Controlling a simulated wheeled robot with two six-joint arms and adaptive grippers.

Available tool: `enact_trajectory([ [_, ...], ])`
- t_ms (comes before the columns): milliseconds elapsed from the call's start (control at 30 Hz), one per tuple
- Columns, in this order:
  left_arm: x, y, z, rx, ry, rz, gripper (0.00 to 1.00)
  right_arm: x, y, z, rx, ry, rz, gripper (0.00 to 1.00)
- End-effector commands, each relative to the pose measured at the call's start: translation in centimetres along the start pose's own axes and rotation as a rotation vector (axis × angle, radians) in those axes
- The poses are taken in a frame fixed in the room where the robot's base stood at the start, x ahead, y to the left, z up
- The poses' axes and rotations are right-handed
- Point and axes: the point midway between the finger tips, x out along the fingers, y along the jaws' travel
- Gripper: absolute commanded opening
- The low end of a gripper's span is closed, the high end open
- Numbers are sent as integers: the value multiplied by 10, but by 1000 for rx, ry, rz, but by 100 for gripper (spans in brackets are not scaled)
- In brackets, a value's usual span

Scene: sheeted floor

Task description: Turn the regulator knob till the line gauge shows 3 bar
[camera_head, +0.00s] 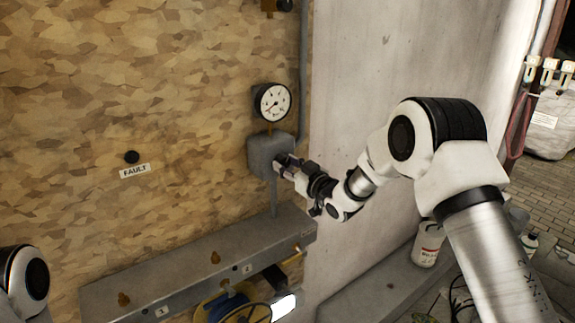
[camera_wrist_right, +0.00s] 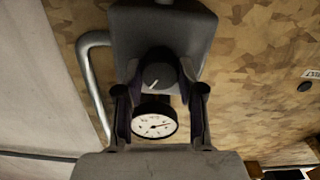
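The line gauge (camera_head: 272,102) is a round white dial with a black rim, mounted above the grey regulator body (camera_head: 262,150) on the wall. Its numbers are too small to read. In the wrist view the gauge (camera_wrist_right: 154,126) shows below the dark round regulator knob (camera_wrist_right: 157,70), which bears a short white mark. My right gripper (camera_head: 281,164) is at the regulator's front. In the wrist view the two fingers of my right gripper (camera_wrist_right: 160,92) stand apart, one on each side of the knob, with visible gaps. My left gripper is out of view.
A grey ledge (camera_head: 190,262) with brass fittings runs below the regulator. A FAULT label (camera_head: 134,170) and black button (camera_head: 131,157) are on the wooden panel to the left. A grey pipe (camera_head: 302,75) runs beside the gauge. A white bottle (camera_head: 427,245) stands at lower right.

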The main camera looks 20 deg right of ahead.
Motion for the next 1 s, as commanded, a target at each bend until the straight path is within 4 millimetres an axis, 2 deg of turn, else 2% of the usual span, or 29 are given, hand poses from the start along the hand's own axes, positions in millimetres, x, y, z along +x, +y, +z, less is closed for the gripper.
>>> enact_trajectory([
  [467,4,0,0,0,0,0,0,0,0,0,60,2,0,4],
  [667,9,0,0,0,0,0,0,0,0,0,175,4,0,4],
  [1000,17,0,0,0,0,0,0,0,1,-1,479,3,0,4],
])
